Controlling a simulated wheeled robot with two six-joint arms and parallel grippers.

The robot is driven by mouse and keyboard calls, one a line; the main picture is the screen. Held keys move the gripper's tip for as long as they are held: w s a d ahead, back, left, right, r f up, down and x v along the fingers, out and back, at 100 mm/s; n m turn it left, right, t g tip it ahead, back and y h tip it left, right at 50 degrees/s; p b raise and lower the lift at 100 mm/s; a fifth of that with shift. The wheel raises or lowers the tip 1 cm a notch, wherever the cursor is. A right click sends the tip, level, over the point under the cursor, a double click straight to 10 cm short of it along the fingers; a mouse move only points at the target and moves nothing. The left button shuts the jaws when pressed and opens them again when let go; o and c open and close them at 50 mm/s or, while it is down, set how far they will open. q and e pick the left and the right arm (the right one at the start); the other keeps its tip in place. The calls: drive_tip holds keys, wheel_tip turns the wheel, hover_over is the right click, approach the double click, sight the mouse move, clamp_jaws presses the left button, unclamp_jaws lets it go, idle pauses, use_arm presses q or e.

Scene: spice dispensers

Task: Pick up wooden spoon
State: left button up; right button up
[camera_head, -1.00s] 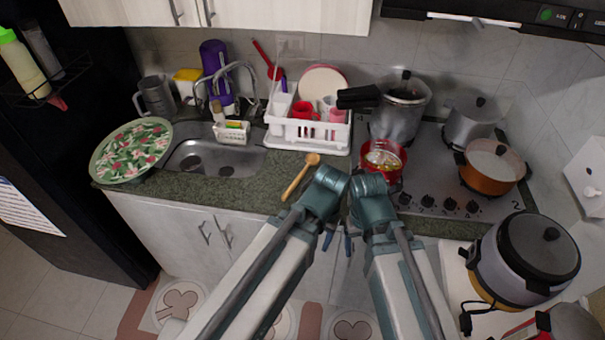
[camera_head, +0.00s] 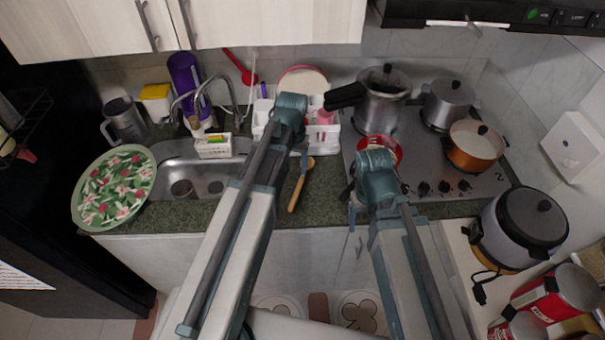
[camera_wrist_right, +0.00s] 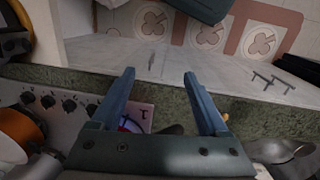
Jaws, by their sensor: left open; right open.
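The wooden spoon (camera_head: 297,192) lies on the green counter between the sink and the stove, handle towards the front edge. My left gripper (camera_head: 304,158) hangs down by the spoon's head, partly hidden by its own wrist; whether it touches the spoon I cannot tell. It holds nothing that I can see. My right gripper (camera_head: 352,205) is at the counter's front edge, right of the spoon and apart from it. In the right wrist view its two fingers (camera_wrist_right: 158,75) are spread with nothing held between them. A small orange bit at the right finger may be the spoon.
A white dish rack (camera_head: 322,142) stands behind the spoon. The sink (camera_head: 205,180) is to its left. A red pot (camera_head: 394,148) on the stove (camera_head: 450,185) is close behind my right arm. The counter around the spoon's handle is clear.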

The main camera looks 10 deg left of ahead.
use_arm(q)
drive_tip(key=b, duration=0.9)
hover_over(296, 194)
drive_tip(key=shift+s+a+f, duration=0.1)
drive_tip(key=shift+f, duration=4.25)
wheel_tip(296, 194, down, 5)
drive_tip(key=b, duration=0.5)
drive_tip(key=shift+f, duration=0.2)
drive_tip(key=shift+r, duration=0.1)
clamp_jaws()
